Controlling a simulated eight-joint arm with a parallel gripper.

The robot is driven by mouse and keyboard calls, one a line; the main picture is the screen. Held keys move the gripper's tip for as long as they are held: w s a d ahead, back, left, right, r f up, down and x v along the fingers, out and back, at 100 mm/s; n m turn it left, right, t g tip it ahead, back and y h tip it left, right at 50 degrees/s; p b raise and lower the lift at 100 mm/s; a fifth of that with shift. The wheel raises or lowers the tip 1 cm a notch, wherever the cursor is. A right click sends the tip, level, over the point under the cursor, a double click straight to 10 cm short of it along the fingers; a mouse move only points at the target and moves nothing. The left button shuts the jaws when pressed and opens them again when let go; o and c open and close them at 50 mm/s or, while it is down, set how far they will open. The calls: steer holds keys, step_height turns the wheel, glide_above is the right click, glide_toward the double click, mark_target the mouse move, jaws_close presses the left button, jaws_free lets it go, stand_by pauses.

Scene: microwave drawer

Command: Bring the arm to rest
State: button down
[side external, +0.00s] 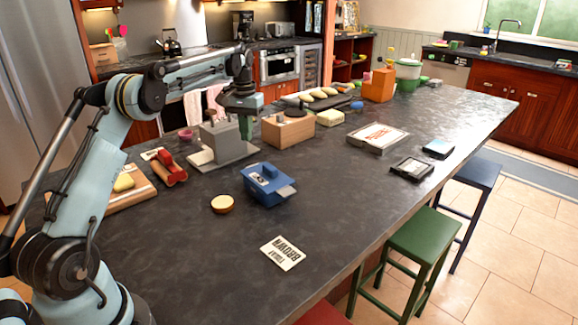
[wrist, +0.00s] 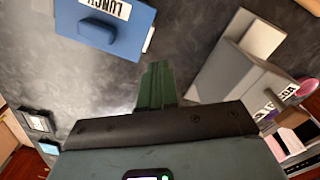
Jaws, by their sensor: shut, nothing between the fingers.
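My gripper (side external: 245,128) is at the end of my raised arm, above the dark counter (side external: 340,215), with its green fingers pointing down. In the wrist view the fingers (wrist: 155,85) are together, with nothing between them. In the side view the gripper hangs between a grey box-like unit (side external: 222,142) on its left and a wooden box (side external: 288,130) on its right. I cannot tell whether it touches either. The blue box (side external: 266,184) stands nearer the camera, and it also shows at the top left of the wrist view (wrist: 95,30).
A round bread-coloured disc (side external: 223,204) and a card (side external: 282,253) lie on the counter. A red roll-like object (side external: 172,170) and a cutting board (side external: 130,190) are at left. A white tray (side external: 377,137) and a black tray (side external: 411,168) are at right. The front middle is mostly clear.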

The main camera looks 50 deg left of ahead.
steer(key=s+d+r+m+t, duration=0.2)
steer(key=s+d+r, duration=0.15)
steer(key=d, duration=0.45)
steer(key=s+d+r+m+t, duration=0.1)
steer(key=s+d+r, duration=0.25)
steer(key=d, duration=0.45)
steer(key=s+d+f+m+t, duration=0.3)
steer(key=s+d+f, duration=0.3)
steer(key=s+d, duration=0.4)
steer(key=shift+s+t, duration=0.6)
steer(key=shift+s, duration=0.6)
